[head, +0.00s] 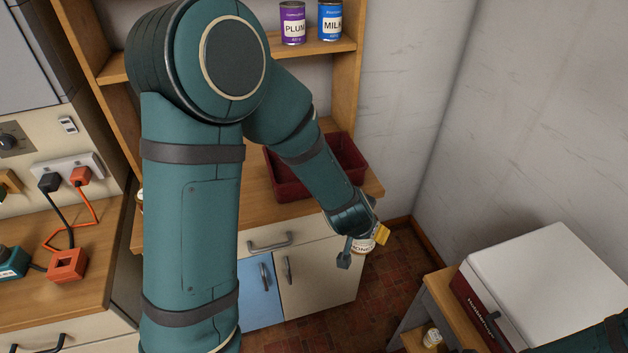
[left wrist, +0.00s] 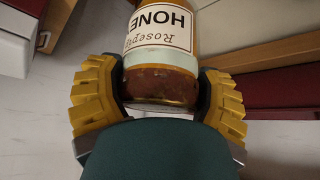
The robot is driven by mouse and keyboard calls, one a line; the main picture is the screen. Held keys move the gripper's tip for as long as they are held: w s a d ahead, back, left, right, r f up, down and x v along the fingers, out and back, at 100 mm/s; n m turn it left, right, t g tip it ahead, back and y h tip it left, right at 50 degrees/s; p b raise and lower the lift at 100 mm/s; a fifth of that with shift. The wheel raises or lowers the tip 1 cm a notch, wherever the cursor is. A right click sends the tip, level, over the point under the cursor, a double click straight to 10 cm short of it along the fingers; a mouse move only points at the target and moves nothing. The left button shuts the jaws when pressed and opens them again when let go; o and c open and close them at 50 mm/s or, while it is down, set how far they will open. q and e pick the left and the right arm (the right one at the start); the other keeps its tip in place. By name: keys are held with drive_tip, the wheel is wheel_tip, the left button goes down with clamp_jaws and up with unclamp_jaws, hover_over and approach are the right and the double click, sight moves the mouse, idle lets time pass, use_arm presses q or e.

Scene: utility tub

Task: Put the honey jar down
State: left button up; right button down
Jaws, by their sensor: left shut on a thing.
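The honey jar (left wrist: 160,65) is amber with a cream label and sits between the yellow finger pads of my left gripper (left wrist: 158,98), which is shut on it. In the head view my left gripper (head: 366,238) hangs off the right end of the wooden counter, and only a small part of the jar (head: 362,246) shows, with its label. No surface is seen touching the jar. A dark red tub (head: 352,158) stands on the counter, partly hidden by my left arm.
Plum (head: 292,24) and milk (head: 330,21) cans stand on the shelf above. A white-topped box (head: 550,270) sits on a wooden stand at lower right, with a small jar (head: 432,337) below. The counter (head: 250,205) left of the tub is partly hidden by my arm.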

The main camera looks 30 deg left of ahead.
use_arm(q)
drive_tip(key=shift+d, duration=0.25)
drive_tip(key=shift+s+a+r, duration=0.1)
drive_tip(key=shift+a, duration=0.1)
drive_tip(key=shift+r, duration=0.1)
